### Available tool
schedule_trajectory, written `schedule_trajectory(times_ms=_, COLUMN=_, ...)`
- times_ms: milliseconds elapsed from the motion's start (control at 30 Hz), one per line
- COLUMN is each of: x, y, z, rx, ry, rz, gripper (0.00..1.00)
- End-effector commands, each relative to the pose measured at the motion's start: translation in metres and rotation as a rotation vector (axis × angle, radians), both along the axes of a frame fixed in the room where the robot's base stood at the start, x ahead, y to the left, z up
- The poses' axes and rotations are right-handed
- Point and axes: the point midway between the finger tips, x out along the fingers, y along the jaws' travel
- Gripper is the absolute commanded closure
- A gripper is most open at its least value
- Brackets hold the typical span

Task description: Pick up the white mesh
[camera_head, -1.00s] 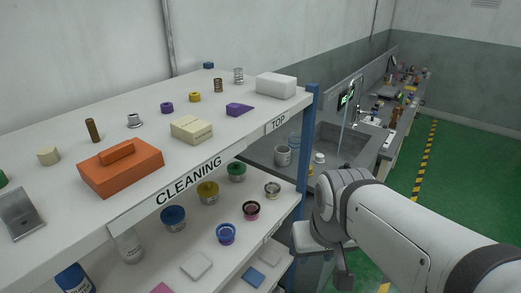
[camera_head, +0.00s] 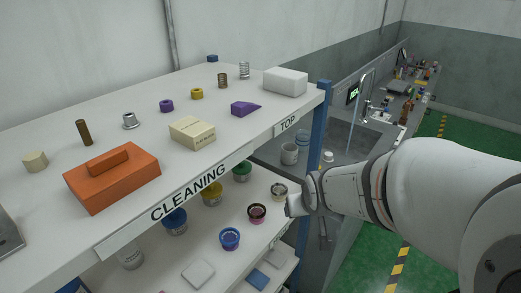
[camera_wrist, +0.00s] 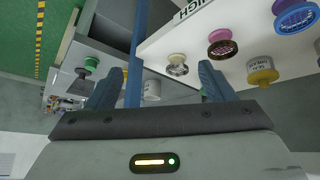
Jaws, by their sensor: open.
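The white mesh appears to be the small pale-rimmed sieve cup (camera_head: 279,191) near the right end of the middle shelf. It also shows in the wrist view (camera_wrist: 177,66), at the shelf's edge, ahead of and between my finger tips. My gripper (camera_wrist: 160,78) is open and empty, with one blue finger on each side of the picture. It is apart from the cup. In the head view my arm reaches to the shelf's right end, its wrist just right of the cup. The fingers are mostly hidden there.
A pink-and-black cup (camera_head: 257,213) stands close to the pale one. The top shelf (camera_head: 240,135) lies above, and a blue post (camera_head: 318,140) stands by my wrist.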

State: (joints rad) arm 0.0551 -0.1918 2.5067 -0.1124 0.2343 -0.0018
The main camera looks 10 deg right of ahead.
Motion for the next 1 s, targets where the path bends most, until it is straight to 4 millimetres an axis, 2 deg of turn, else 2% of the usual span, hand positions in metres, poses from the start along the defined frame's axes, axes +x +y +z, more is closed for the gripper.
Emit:
schedule_trajectory(times_ms=33, x=0.018, y=-0.004, z=-0.014, rx=-0.006, ry=-0.043, rz=0.011, gripper=0.24)
schedule_trajectory(times_ms=200, x=0.072, y=-0.007, z=-0.044, rx=-0.003, ry=-0.243, rz=0.069, gripper=0.24)
schedule_trajectory(times_ms=400, x=0.112, y=-0.002, z=-0.074, rx=0.046, ry=-0.476, rz=0.141, gripper=0.24)
schedule_trajectory(times_ms=500, x=0.121, y=0.003, z=-0.085, rx=0.083, ry=-0.579, rz=0.168, gripper=0.24)
schedule_trajectory(times_ms=700, x=0.125, y=0.008, z=-0.094, rx=0.147, ry=-0.722, rz=0.195, gripper=0.24)
schedule_trajectory(times_ms=867, x=0.129, y=0.011, z=-0.096, rx=0.166, ry=-0.764, rz=0.200, gripper=0.24)
schedule_trajectory(times_ms=1000, x=0.144, y=0.014, z=-0.098, rx=0.168, ry=-0.769, rz=0.203, gripper=0.24)
